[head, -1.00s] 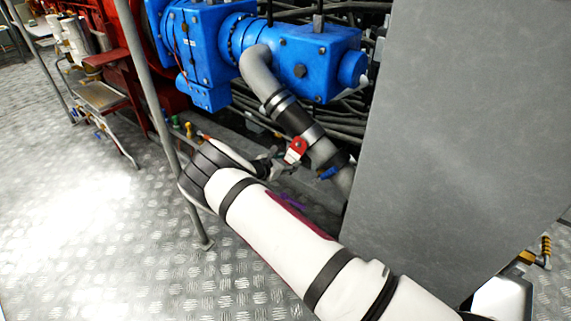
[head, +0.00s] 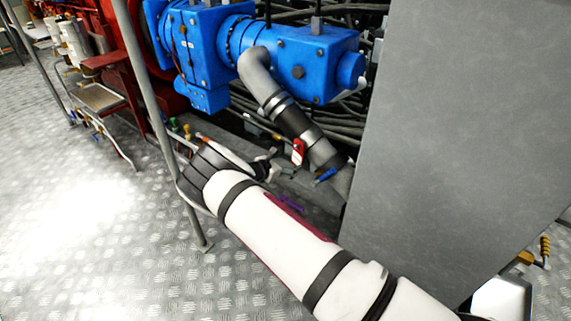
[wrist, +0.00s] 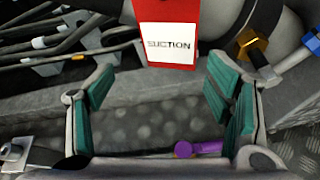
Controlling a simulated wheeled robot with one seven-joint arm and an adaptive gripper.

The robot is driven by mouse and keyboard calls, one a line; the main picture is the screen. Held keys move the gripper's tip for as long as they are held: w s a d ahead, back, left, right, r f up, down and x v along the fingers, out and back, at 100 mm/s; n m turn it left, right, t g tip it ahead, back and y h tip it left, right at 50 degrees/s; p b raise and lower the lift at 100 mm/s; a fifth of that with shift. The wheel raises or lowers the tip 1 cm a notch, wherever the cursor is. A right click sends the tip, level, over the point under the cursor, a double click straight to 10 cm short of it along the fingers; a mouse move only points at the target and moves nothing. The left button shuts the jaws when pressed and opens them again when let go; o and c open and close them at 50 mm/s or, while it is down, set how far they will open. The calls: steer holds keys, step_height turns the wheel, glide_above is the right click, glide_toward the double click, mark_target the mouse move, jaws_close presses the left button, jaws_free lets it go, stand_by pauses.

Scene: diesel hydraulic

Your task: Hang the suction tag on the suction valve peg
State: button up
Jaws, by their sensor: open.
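The suction tag (head: 298,151) is red and hangs upright against the grey suction pipe (head: 327,155) in the head view. In the wrist view the tag (wrist: 167,12) shows its white label reading SUCTION; its top edge is cut off, so the peg and the hanging point are hidden. My gripper (head: 272,162) is just left of and below the tag. In the wrist view my gripper (wrist: 158,80) has its green-padded fingers wide apart with nothing between them, and the tag is beyond the fingertips.
A blue lever (head: 327,174) sits on the pipe right of the tag, near a brass fitting (wrist: 250,42). A purple handle (wrist: 197,148) shows low between the fingers. A large grey panel (head: 460,130) stands right; a grey post (head: 158,110) is left. Open floor lies at left.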

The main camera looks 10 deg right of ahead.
steer(key=v, duration=1.2)
steer(key=s+d+r+m+g+y, duration=0.2)
steer(key=s+d+r+m+g, duration=0.2)
steer(key=s+d+r+m, duration=0.55)
steer(key=s+d+r+m+g+y, duration=0.1)
steer(key=s+d+r+m+g, duration=0.45)
steer(key=s+r, duration=0.7)
steer(key=s+d+r+m+y, duration=0.1)
steer(key=s+r+m+y, duration=0.15)
steer(key=s+r, duration=0.4)
steer(key=s+d+r+m+y, duration=0.1)
steer(key=s+r+m+y, duration=0.15)
steer(key=s, duration=0.75)
steer(key=s+a+m+y, duration=0.25)
steer(key=s+m, duration=0.25)
steer(key=s, duration=1.1)
step_height(320, 180, up, 39)
steer(key=t+p, duration=0.5)
steer(key=p, duration=3.2)
steer(key=shift+w+a+n+h, duration=0.2)
steer(key=shift+a+n+h, duration=0.15)
steer(key=shift+a+n, duration=0.05)
